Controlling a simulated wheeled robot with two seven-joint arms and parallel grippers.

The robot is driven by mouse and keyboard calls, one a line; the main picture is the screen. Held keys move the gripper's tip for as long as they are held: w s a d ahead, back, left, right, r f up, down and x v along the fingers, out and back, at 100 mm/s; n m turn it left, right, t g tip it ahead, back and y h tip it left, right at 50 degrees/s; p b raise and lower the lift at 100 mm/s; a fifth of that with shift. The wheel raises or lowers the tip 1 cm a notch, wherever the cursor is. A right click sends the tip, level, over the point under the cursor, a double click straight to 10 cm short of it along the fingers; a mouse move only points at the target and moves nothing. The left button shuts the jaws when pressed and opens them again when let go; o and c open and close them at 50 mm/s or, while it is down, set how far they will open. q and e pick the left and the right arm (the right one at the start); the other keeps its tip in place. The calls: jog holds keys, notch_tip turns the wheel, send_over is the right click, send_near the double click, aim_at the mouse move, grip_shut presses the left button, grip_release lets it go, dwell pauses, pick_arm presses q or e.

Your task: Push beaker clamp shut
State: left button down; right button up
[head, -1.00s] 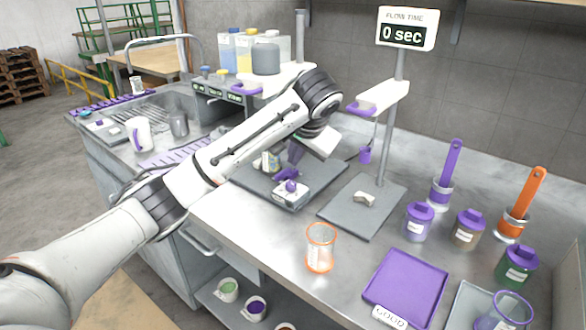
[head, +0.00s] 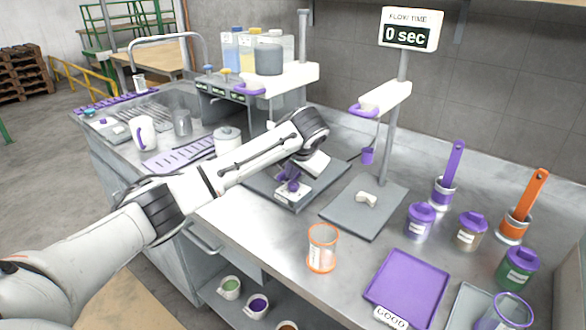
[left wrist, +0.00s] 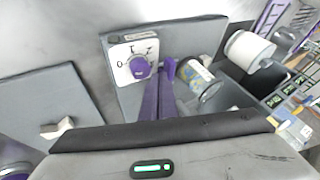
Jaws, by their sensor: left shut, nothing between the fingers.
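My left gripper (head: 294,172) is shut and empty, low over the grey mixer base (head: 260,184). In the left wrist view its purple fingers (left wrist: 159,90) reach over the base (left wrist: 118,40), between the white dial panel and a clear beaker (left wrist: 198,80) with a yellowish label. A purple lever-like piece (left wrist: 170,68) shows by the fingertips, near the beaker; I cannot tell whether they touch it or whether it is the clamp. The dial's purple knob (left wrist: 138,67) is just left of the fingertips. In the head view my arm hides the beaker. My right gripper is not in view.
A second grey base with a stand (head: 350,215) holds a small white piece (head: 366,199). An orange-rimmed beaker (head: 322,250) and purple tray (head: 405,287) stand in front. A white container (head: 228,140) is behind my arm. Purple-lidded jars (head: 420,219) stand at right.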

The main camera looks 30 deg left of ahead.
pick_arm(q)
jog(key=a, duration=0.4)
jog(key=shift+w, duration=0.15)
jog(key=shift+a+r, duration=0.1)
jog(key=shift+a, duration=0.15)
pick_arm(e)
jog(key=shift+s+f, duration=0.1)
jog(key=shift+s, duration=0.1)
pick_arm(q)
jog(key=shift+d+r, duration=0.1)
jog(key=shift+r, duration=0.1)
jog(key=v, duration=0.9)
jog(key=shift+s+d, duration=0.2)
jog(key=shift+d, duration=0.05)
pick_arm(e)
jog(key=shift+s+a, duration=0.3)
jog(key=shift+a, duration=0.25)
pick_arm(q)
jog(key=shift+r, duration=0.1)
